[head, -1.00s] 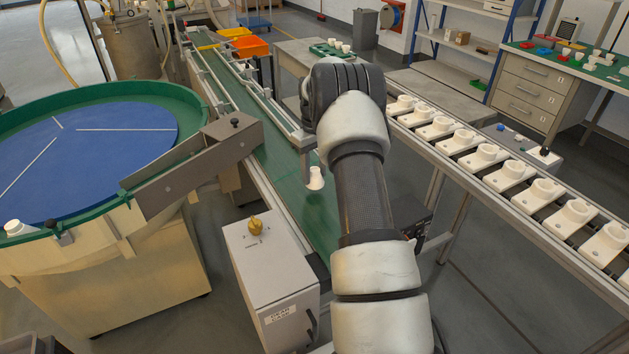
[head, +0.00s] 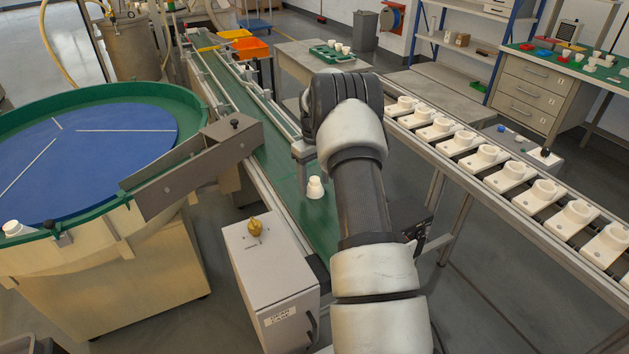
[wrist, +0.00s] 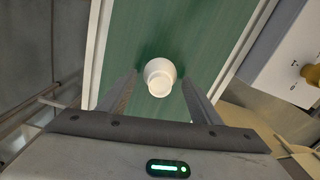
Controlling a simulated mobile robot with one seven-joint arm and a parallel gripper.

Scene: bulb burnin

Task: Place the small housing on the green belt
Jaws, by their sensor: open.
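The small housing (head: 315,188) is a white, stepped cup-like piece standing upright on the green belt (head: 284,160). In the wrist view the housing (wrist: 160,76) appears against the green belt surface (wrist: 205,30), between and just beyond the two finger tips. My gripper (wrist: 158,90) is open, its fingers apart on either side of the housing with gaps to both. In the head view my arm hides most of the gripper; a part of it shows just above and left of the housing.
A blue turntable (head: 95,150) with a green rim and a metal chute (head: 195,160) stands left of the belt. A grey control box (head: 268,275) with a yellow knob stands at the belt's near left. A roller rack with several white sockets (head: 545,190) runs along the right.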

